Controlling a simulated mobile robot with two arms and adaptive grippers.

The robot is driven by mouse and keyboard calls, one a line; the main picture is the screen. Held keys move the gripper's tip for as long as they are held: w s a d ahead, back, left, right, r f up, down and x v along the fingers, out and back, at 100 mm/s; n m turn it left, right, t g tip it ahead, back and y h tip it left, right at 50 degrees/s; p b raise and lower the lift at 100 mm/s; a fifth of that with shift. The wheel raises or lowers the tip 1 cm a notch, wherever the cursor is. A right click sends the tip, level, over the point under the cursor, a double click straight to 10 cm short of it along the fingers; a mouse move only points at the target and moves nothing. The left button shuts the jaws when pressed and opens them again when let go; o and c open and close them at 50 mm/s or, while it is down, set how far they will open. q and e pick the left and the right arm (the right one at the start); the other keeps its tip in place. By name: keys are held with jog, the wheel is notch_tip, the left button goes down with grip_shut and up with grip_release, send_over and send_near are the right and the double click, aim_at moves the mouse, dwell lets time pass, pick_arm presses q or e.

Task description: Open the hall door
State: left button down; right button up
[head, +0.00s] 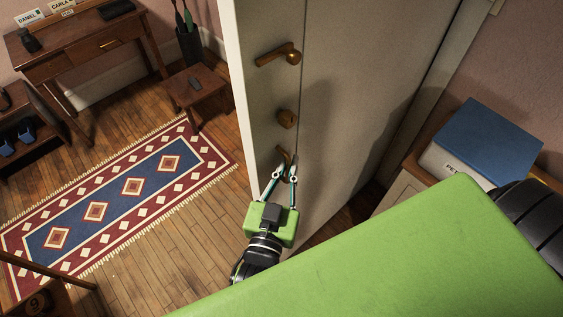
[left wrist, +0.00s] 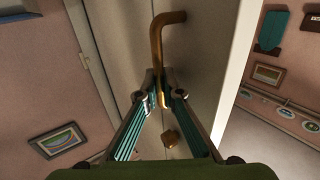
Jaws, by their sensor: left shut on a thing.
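The tall grey-white door (head: 345,100) fills the middle of the head view. Its pale upright edge (head: 236,65) shows on the left, with open floor beyond it. The door bears a brass lever handle (head: 280,55) at the top, a round brass knob (head: 287,118) below it, and a lower brass handle (head: 283,155). My left gripper (head: 279,175) is shut on the lower handle. In the left wrist view, the fingers close around the brass lever (left wrist: 156,42), and the knob (left wrist: 170,138) shows beyond them. My right gripper is out of view.
A patterned rug (head: 122,205) lies on the wooden floor at left. A small stool (head: 197,88) stands near the door's edge, and a desk (head: 85,45) is behind it. A blue-topped box (head: 490,138) stands on a cabinet to the right.

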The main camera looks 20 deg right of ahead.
pick_arm(q)
jog(key=shift+s+d+r, duration=0.1)
jog(key=shift+r, duration=0.05)
jog(key=c, duration=2.5)
grip_release()
jog(key=shift+s+a+f, duration=0.2)
jog(key=shift+s+a, duration=0.05)
jog(key=shift+a, duration=0.05)
jog(key=v, duration=1.1)
jog(key=shift+s+a+r, duration=0.1)
jog(key=shift+s+r, duration=0.05)
jog(key=shift+r, duration=0.05)
